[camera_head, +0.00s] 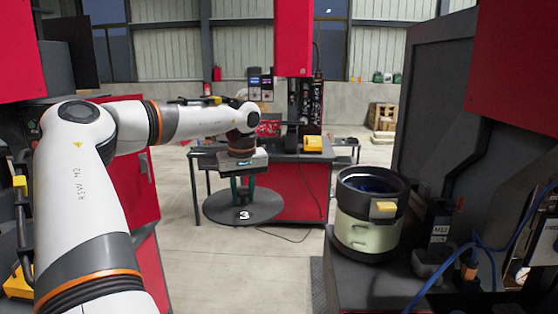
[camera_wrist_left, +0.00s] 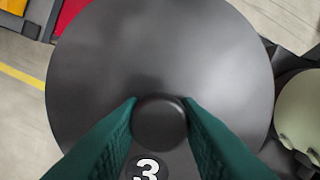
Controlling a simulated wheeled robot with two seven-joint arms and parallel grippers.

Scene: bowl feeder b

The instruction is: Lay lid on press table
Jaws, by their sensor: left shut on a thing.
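The lid (camera_head: 270,207) is a dark grey round disc marked with a white 3. It hangs roughly level in front of the table in the head view and fills much of the wrist view (camera_wrist_left: 100,75). My left gripper (camera_head: 243,196) is shut on the lid's round knob (camera_wrist_left: 160,122), with a green finger on each side. A dark-topped table with red sides, apparently the press table (camera_head: 285,157), stands behind the lid. The lid hides part of its front. I cannot tell the exact gap between them. My right gripper is not in view.
A pale green feeder bowl (camera_head: 368,232) with a dark open top stands on the dark bench at right. A yellow box (camera_head: 313,144) and equipment occupy the table top. A red machine column (camera_head: 293,38) rises behind it. Blue cables (camera_head: 470,245) hang at far right.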

